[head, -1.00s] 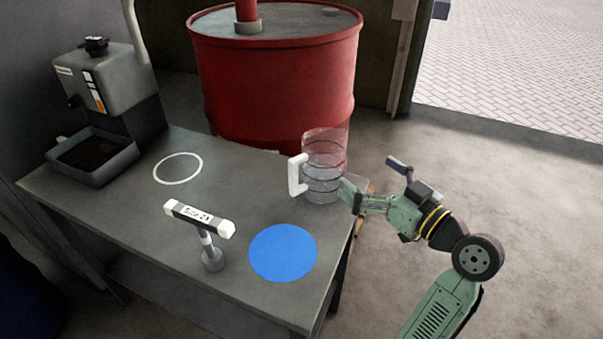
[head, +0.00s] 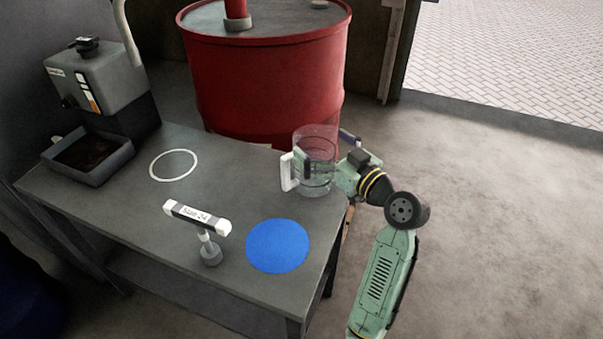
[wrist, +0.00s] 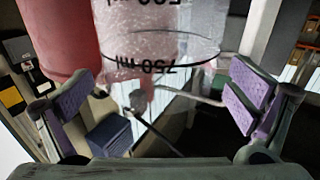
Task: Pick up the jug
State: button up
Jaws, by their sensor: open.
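The jug (head: 315,181) is a clear cylinder with dark rings and a white handle (head: 287,172) on its left. It stands upright at the right part of the grey bench, near the far edge. In the wrist view the jug (wrist: 160,40) fills the top middle, with upside-down "750 ml" and "500" marks. My gripper (head: 326,150) is at the jug's right side, its jaws apart at the upper part of the jug. In the wrist view the purple-padded fingers of my gripper (wrist: 165,98) stand to either side of the jug. Whether they touch it cannot be told.
The bench (head: 120,205) carries a blue disc (head: 278,246), a white ring (head: 152,168), a labelled stand (head: 205,235) and a grey machine (head: 95,80) with a tray (head: 58,168). A red drum (head: 265,85) stands close behind the jug. Open floor lies right.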

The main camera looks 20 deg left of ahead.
jog(key=c, duration=2)
